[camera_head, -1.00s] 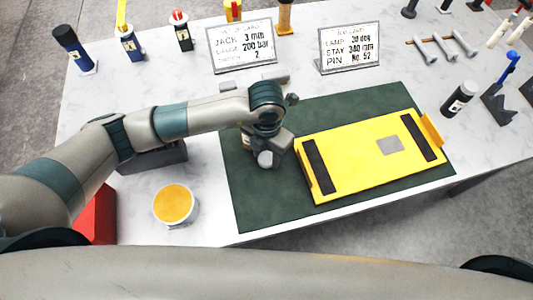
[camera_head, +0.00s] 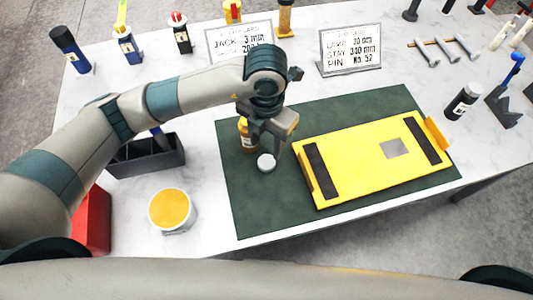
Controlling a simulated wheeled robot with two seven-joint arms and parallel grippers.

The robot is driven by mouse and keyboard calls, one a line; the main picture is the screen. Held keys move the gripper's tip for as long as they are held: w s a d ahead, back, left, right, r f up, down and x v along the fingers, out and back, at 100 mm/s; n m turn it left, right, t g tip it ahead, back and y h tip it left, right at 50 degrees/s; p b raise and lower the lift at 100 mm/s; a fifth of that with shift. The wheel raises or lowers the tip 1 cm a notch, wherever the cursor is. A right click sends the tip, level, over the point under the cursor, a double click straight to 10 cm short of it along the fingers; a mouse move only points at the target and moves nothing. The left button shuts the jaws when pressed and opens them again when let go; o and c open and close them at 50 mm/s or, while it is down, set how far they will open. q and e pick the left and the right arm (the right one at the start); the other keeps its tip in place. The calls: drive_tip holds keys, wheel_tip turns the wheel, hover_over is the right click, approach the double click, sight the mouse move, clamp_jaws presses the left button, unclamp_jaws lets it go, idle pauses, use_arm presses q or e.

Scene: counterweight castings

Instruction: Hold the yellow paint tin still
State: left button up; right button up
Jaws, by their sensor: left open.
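The yellow paint tin (camera_head: 172,210) stands upright on the white table at the front left, a round white tin with a yellow top. Nothing touches it. My left gripper (camera_head: 270,148) hangs over the dark green mat, up and to the right of the tin and well apart from it. It is open, with its fingers partly hidden by the wrist. A small white round object (camera_head: 266,162) sits on the mat just below the gripper. My right gripper is not in view.
A yellow panel (camera_head: 365,155) with black strips lies on the green mat (camera_head: 250,220). A dark open box (camera_head: 150,157) and a red box (camera_head: 97,222) stand left of the mat, near the tin. A yellow-labelled bottle (camera_head: 246,136) stands behind my gripper. Signs and tools line the back.

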use_arm(q)
wheel_tip(320, 180, up, 4)
drive_tip(key=shift+r+b, duration=0.15)
drive_tip(key=shift+b, duration=0.3)
drive_tip(key=shift+s, duration=0.1)
idle(0.6)
